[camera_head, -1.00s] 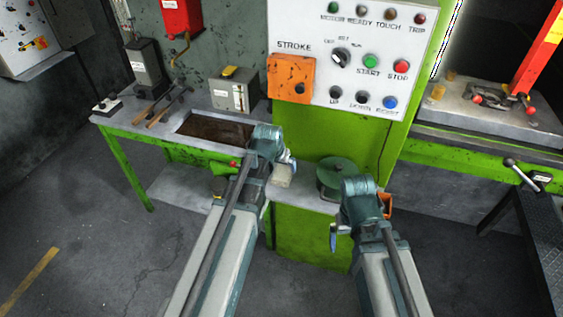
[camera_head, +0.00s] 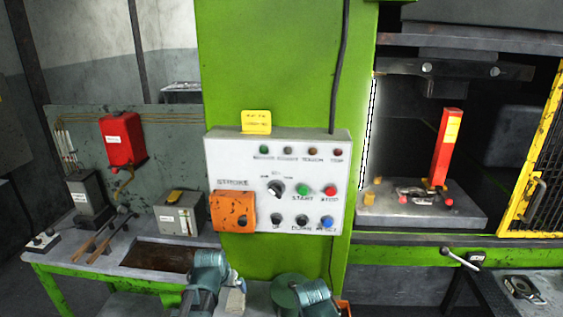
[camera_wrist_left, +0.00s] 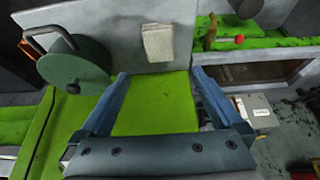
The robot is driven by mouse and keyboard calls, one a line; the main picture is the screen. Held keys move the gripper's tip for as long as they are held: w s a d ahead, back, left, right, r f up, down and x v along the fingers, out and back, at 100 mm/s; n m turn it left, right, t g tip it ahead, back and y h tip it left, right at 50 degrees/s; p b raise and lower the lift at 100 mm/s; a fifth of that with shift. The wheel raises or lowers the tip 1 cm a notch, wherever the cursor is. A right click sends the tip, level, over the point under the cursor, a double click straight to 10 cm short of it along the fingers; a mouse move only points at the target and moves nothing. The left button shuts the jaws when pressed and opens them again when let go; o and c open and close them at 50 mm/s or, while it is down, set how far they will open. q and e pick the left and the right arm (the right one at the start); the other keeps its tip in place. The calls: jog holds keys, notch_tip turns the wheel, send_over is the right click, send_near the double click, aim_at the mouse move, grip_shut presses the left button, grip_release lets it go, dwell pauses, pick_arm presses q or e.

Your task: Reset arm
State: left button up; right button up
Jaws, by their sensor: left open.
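My left gripper (camera_head: 232,283) is low in the head view, in front of the workbench and left of the green round lidded can. In the left wrist view its two blue fingers (camera_wrist_left: 160,78) are spread wide with nothing between them. A pale folded cloth or block (camera_wrist_left: 158,42) lies beyond the fingertips, apart from them; it also shows in the head view (camera_head: 236,300). My right arm (camera_head: 316,292) shows only at the bottom edge of the head view, and its gripper is out of sight.
The green can (camera_head: 288,292) stands close to my right arm. The control panel (camera_head: 277,180) with its orange stroke box (camera_head: 233,211) is on the green press column. The workbench (camera_head: 100,268) is at left; the press bed (camera_head: 425,207) is at right.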

aim_at(237, 297)
pick_arm(q)
jog(key=b+x, duration=1.2)
jog(key=x, duration=0.1)
jog(key=shift+w+f, duration=0.2)
jog(key=shift+f, duration=0.05)
jog(key=shift+r, duration=0.15)
jog(key=p+v, duration=1.3)
jog(key=v, duration=0.1)
jog(key=b+x, duration=1.3)
jog(key=x, duration=0.1)
jog(key=shift+f, duration=0.2)
notch_tip(237, 297, up, 9)
jog(key=p, duration=0.9)
jog(key=shift+r, duration=0.1)
